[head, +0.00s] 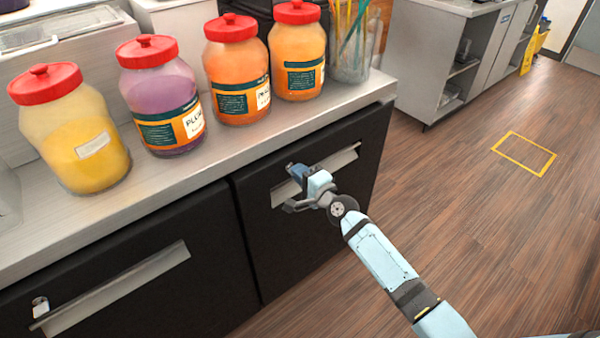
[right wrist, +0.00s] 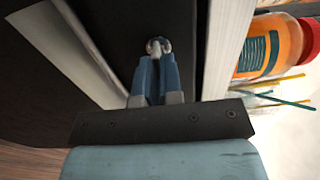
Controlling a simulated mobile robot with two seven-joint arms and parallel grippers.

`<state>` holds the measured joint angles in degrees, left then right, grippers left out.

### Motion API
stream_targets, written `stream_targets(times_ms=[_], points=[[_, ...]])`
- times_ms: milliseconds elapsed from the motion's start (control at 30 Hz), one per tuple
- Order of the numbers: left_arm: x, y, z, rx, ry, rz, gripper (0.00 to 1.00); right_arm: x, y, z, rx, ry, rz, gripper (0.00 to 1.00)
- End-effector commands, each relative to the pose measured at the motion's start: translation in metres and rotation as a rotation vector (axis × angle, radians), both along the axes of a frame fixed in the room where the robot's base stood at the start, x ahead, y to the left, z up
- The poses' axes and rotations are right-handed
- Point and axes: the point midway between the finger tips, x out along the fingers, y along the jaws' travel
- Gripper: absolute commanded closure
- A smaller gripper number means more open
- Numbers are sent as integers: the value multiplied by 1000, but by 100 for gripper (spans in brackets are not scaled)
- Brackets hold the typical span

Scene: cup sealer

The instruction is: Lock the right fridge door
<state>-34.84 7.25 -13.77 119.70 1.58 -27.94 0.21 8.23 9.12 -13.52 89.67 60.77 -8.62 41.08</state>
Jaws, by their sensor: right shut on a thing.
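The right fridge door (head: 285,250) is black and sits flush under the counter, beside the left fridge door (head: 170,310). Its long metal handle (head: 344,158) is partly covered by my right gripper. My left gripper is not in view.
Several red-lidded jars (head: 237,70) stand on the counter (head: 200,165) above the doors, with a clear container of sticks (head: 352,40) at its right end. A similar metal lock (head: 40,305) shows on the left door. The wooden floor (head: 470,220) at right is clear.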

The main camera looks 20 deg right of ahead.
Motion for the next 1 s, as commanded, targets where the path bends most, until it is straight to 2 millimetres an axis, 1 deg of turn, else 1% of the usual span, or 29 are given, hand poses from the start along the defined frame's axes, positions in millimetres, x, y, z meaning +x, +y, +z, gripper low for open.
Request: stream_targets(times_ms=[300,333,367,400,433,667,767,867,1000], points=[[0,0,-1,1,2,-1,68,0,0,0,4,0,0,100],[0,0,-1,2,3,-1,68,0,0,0,4,0,0,89],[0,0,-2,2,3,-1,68,0,0,0,4,0,0,82],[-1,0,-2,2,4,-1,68,0,0,0,4,0,0,73],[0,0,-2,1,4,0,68,0,0,0,3,0,0,68],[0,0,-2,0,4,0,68,0,0,0,2,1,0,68],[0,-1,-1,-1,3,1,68,-3,-1,0,2,1,0,68],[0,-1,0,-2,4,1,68,-14,-5,0,2,2,0,68],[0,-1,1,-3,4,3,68,-40,-15,-1,0,2,0,68]])
